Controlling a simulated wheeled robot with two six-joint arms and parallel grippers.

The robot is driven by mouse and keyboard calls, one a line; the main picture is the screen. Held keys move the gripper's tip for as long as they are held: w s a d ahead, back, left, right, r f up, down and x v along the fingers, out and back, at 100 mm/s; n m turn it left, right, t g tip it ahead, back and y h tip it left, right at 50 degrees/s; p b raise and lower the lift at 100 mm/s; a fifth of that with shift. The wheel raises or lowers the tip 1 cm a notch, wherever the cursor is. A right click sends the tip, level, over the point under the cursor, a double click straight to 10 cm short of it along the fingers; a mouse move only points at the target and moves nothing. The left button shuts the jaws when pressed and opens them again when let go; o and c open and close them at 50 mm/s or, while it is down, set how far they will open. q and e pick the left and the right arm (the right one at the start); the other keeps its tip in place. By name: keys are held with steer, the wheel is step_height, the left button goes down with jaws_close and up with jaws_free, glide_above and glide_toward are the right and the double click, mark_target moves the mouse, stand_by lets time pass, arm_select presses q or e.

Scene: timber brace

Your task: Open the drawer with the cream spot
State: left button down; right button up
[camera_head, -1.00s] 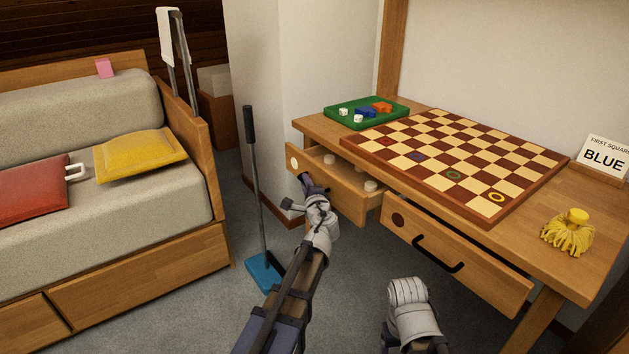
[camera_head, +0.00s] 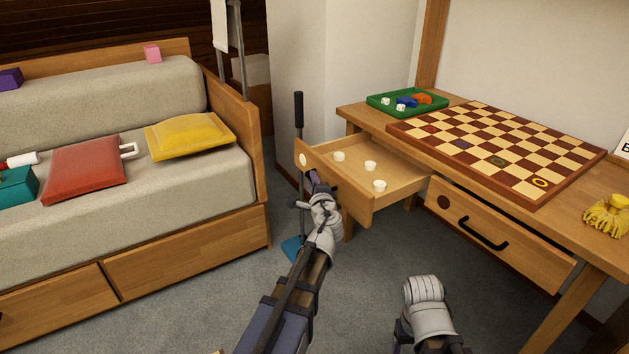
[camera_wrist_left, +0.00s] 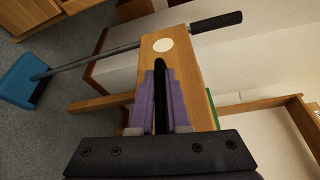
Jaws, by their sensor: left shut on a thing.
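The drawer with the cream spot (camera_head: 360,185) stands well out from the desk, and several pale round pieces lie on its floor. The cream spot (camera_head: 303,159) is at the left end of its front; it also shows in the left wrist view (camera_wrist_left: 163,45). My left gripper (camera_head: 315,187) is at that front, shut on the dark handle (camera_wrist_left: 160,100), which lies between its purple fingers in the left wrist view. Most of the handle is hidden in the head view. My right arm shows at the bottom, but its fingers are not visible.
A second drawer with a dark spot and black handle (camera_head: 483,233) is to the right. On the desk are a checkered board (camera_head: 495,150), a green tray (camera_head: 375,102) and a yellow tassel (camera_head: 606,215). A blue-headed broom (camera_head: 291,249) stands beside the open drawer. A sofa is left.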

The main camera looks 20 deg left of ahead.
arm_select(q)
steer(key=shift+d, duration=0.1)
steer(key=c, duration=0.9)
jaws_free()
steer(key=shift+s, duration=0.1)
steer(key=v, duration=0.7)
steer(key=shift+s+d+p, duration=0.25)
steer(key=shift+p, duration=0.1)
steer(key=shift+r, duration=0.1)
